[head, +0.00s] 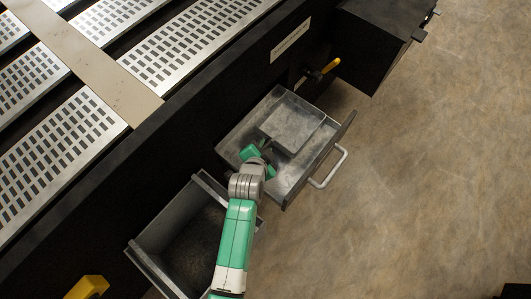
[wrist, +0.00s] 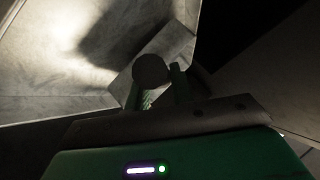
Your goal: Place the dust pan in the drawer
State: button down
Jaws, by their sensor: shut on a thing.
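The dust pan (head: 292,126) is a grey metal pan over the open drawer (head: 328,160), within its outline from above. I cannot tell whether it touches the drawer floor. The drawer is grey metal with a pale bar handle (head: 328,170) on its front. My gripper (head: 262,152) is at the pan's near left side, over the drawer. In the wrist view my gripper (wrist: 160,88) is shut on the dust pan's handle, whose dark round end (wrist: 150,70) shows between the fingers. Much of the handle is hidden.
A second open grey bin (head: 150,262) stands at lower left, partly under my arm. A black machine side with a yellow-handled lever (head: 330,66) lies behind the drawer. A black box (head: 375,40) is at upper right. The floor (head: 440,190) on the right is clear.

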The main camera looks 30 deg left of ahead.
jog(key=shift+f+b, duration=0.9)
jog(key=shift+f, duration=0.75)
jog(key=shift+w, duration=0.1)
jog(key=shift+f, duration=0.15)
jog(key=c, duration=1.2)
grip_release()
